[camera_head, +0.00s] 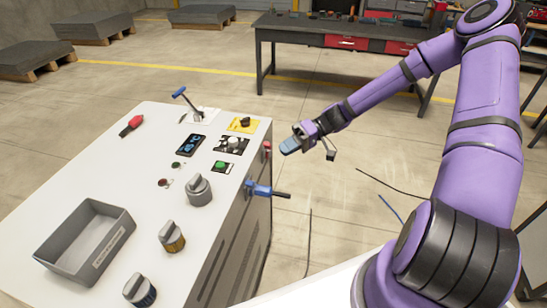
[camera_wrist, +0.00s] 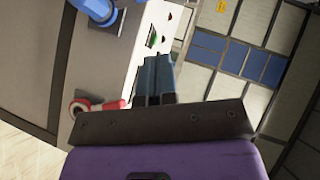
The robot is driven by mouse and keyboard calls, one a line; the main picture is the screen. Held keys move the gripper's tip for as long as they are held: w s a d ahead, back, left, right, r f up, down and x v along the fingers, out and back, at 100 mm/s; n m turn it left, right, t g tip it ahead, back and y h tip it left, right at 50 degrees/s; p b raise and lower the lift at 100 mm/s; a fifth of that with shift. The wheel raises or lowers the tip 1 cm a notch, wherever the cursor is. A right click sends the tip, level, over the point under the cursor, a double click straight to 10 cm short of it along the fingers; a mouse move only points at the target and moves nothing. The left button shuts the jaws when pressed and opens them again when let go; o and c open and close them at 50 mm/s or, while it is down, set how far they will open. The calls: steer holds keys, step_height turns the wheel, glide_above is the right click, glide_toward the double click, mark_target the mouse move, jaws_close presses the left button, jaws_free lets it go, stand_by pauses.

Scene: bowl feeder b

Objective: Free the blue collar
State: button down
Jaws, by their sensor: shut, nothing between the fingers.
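A grey knob with a dark blue ribbed collar (camera_head: 139,290) stands at the near edge of the white cabinet top (camera_head: 105,190), partly cut off by the frame. A blue clamp-like part with a dark handle (camera_head: 262,189) sticks out from the cabinet's right side; a blue part, probably the same one, shows at the top left of the wrist view (camera_wrist: 95,8). I cannot tell for sure which is the blue collar. My gripper (camera_head: 289,146) is shut and empty, in the air right of the cabinet's far part, apart from both. Its closed fingers fill the middle of the wrist view (camera_wrist: 155,78).
A brass-collared knob (camera_head: 172,238), a plain grey knob (camera_head: 199,190) and a grey tray (camera_head: 88,240) stand on the top. A green button (camera_head: 221,166), a display (camera_head: 191,145) and a blue T-handle (camera_head: 187,101) are farther back. A red part (camera_head: 267,149) is on the side near my gripper.

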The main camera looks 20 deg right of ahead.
steer(key=shift+v, duration=0.95)
steer(key=shift+s+r, duration=0.1)
steer(key=s+d+r+m+t+h, duration=0.1)
steer(key=s+r+m+t+h, duration=0.1)
steer(key=s+r+h, duration=0.5)
steer(key=s+r+m+t+h, duration=0.3)
steer(key=s+r+t+h, duration=0.2)
steer(key=s+r, duration=1.4)
step_height(320, 180, up, 6)
steer(key=shift+d+h, duration=0.4)
steer(key=shift+h, duration=0.8)
